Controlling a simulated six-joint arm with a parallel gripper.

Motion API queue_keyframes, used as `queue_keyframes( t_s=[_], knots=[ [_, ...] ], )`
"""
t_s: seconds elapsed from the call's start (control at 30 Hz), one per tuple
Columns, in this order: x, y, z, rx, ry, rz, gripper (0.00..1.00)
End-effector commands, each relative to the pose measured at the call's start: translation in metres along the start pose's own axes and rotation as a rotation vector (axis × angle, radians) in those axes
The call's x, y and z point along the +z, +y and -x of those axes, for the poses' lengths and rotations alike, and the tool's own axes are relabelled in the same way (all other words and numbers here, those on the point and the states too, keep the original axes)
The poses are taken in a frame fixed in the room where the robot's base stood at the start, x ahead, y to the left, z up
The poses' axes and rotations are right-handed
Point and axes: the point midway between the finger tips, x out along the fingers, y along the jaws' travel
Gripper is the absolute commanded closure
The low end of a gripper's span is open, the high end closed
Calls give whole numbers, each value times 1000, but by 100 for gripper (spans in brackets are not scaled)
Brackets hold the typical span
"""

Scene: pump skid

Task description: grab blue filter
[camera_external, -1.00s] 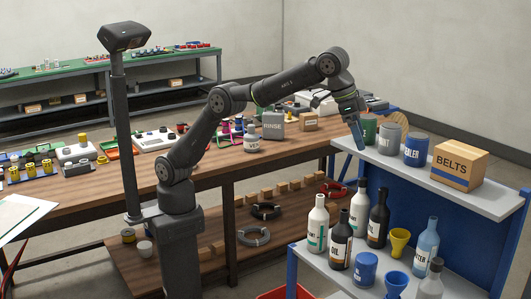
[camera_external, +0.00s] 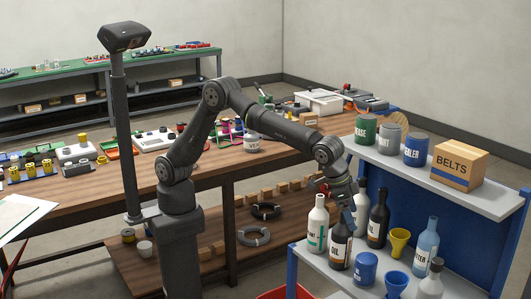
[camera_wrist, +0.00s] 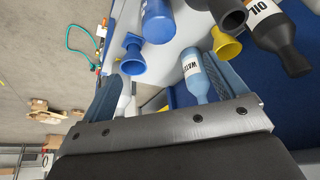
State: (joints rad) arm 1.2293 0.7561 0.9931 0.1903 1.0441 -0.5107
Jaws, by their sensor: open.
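A blue cylinder (camera_external: 365,269), which looks like the blue filter, stands on the lower shelf at the front, between the oil bottle and a blue funnel (camera_external: 396,284). It also shows at the top of the wrist view (camera_wrist: 157,22), cut by the frame edge, above the blue funnel (camera_wrist: 132,60). My gripper (camera_external: 348,219) is over the lower shelf, among the bottle tops, above and left of the cylinder. In the wrist view my gripper (camera_wrist: 160,68) has its fingers spread with nothing held between them. The cylinder is beyond the fingertips and apart from them.
Bottles crowd the shelf: a white bottle (camera_external: 318,222), the dark oil bottle (camera_external: 340,243), another dark bottle (camera_external: 378,217) and a blue water bottle (camera_external: 427,245). A yellow funnel (camera_external: 398,240) stands behind the cylinder. The upper shelf (camera_external: 400,165) holds cans and a belts box (camera_external: 459,164).

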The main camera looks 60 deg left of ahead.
Motion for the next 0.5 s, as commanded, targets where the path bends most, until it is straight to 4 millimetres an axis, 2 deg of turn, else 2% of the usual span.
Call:
queue_keyframes(
  t_s=[0.03,0.27,0.5],
  knots=[
    [4,0,-10,-1,-1,0,10],
    [8,0,-44,-1,0,0,10],
    [8,0,-97,-2,-1,0,10]
  ],
)
